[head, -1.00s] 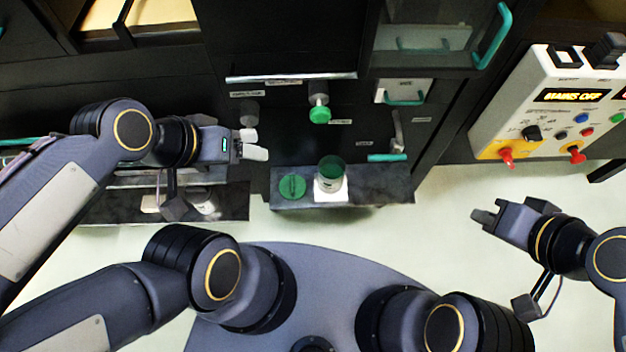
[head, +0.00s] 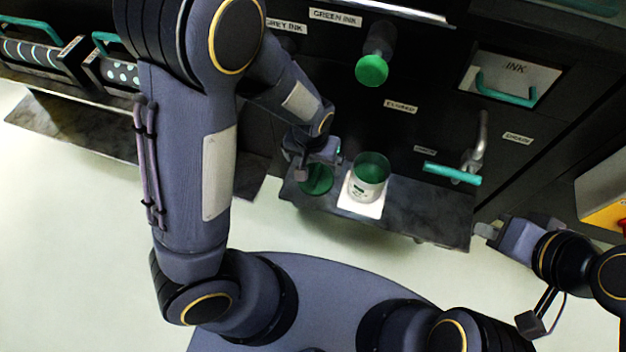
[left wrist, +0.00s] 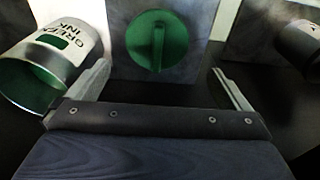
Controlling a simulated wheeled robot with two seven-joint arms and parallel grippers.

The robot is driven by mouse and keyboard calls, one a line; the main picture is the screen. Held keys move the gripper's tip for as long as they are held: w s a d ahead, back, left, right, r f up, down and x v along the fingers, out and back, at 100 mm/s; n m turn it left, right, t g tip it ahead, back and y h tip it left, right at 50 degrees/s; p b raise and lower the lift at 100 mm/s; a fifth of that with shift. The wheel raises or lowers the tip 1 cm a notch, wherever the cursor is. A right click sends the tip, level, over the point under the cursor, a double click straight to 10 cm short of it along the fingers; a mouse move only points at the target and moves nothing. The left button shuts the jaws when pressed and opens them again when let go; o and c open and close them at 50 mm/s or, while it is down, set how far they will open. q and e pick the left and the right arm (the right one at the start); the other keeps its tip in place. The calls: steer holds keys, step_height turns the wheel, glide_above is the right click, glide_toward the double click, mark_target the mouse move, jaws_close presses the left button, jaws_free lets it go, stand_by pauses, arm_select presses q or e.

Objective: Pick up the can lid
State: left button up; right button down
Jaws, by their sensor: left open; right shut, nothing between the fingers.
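The can lid (head: 317,180) is a green disc lying on the dark shelf (head: 428,212), left of the can. In the left wrist view the lid (left wrist: 157,41) shows a raised bar across its middle. My left gripper (head: 318,160) is just above the lid and hides part of it. In the left wrist view its two fingers are apart, with the lid beyond and between them and nothing held. My right gripper (head: 489,231) is shut and empty, near the shelf's right end.
A green-tipped nozzle (head: 371,70) hangs above the shelf, behind the can. A tap with a teal handle (head: 452,174) sticks out at the right. The ink drawer (head: 508,80) is shut. The can (left wrist: 50,65) is close to one left finger in the left wrist view.

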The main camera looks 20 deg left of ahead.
mark_target(316, 173)
arm_select(q)
steer(key=f+b, duration=0.1)
steer(key=f, duration=0.1)
steer(key=f+b, duration=0.1)
steer(key=f, duration=0.2)
steer(key=f+b, duration=0.1)
steer(key=f, duration=0.1)
steer(key=shift+w+d+f, duration=0.15)
steer(key=shift+w+d, duration=0.1)
steer(key=shift+w, duration=0.1)
steer(key=c, duration=0.8)
